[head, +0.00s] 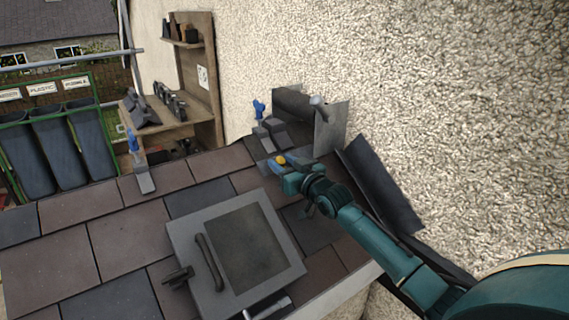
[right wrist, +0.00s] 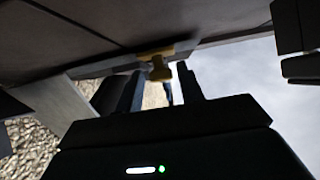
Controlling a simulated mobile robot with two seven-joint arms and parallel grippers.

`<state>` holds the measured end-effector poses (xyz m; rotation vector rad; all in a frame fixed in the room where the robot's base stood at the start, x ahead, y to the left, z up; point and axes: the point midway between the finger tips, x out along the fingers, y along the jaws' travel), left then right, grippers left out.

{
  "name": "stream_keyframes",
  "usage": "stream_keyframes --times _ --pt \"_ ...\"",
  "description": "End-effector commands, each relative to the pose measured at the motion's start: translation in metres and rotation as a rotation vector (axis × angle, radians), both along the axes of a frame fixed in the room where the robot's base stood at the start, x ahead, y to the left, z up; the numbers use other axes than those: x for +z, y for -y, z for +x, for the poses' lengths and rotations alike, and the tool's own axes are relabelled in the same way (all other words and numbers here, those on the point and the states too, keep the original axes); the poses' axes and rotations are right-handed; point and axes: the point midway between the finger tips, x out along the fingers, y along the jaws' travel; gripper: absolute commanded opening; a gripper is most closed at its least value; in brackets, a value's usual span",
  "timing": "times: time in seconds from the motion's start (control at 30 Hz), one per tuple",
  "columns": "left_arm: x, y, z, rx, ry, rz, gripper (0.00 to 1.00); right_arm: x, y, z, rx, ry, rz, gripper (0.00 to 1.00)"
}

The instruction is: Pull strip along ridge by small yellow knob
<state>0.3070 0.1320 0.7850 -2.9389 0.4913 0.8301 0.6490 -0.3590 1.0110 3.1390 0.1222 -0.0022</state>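The small yellow knob (head: 280,160) shows at the upper edge of the roof in the head view, right at the tip of my right gripper (head: 286,170). In the right wrist view the knob (right wrist: 158,66) hangs from a dark edge, in line with the gap between my two fingers (right wrist: 162,88). The fingers are apart, with light visible between them and the knob. I cannot tell whether the knob is between the fingertips or just beyond them. The strip it belongs to is mostly hidden by the gripper in the head view. My left gripper is not in view.
A roof hatch (head: 183,232) with a handle lies below the gripper on the tiles. Grey metal flashing (head: 331,128) and a dark sheet (head: 380,185) stand close to the rough wall (head: 440,100). A wooden shelf (head: 203,75) is behind.

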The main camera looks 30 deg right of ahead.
Motion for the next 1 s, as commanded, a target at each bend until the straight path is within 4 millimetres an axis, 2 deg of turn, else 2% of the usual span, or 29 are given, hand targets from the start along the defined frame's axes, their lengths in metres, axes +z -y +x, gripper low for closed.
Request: stream_keyframes --times 0.1,0.33,0.47,0.57,0.8,1.0 --pt "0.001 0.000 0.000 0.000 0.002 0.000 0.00 0.000 0.000 0.000 0.000 0.000 0.000 0.46" --pt "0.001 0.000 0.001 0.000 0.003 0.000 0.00 0.000 0.000 -0.001 0.000 0.001 0.000 0.46" --pt "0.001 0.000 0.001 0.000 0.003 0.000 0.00 -0.001 0.001 -0.009 0.000 0.000 0.000 0.46" --pt "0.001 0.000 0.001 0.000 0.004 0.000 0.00 -0.001 0.002 -0.024 0.001 -0.001 0.000 0.46" --pt "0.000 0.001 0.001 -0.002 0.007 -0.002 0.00 -0.002 0.006 -0.075 0.001 -0.002 -0.002 0.46" --pt "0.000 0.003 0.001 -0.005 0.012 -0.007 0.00 -0.001 0.008 -0.110 0.001 -0.002 -0.002 0.46"
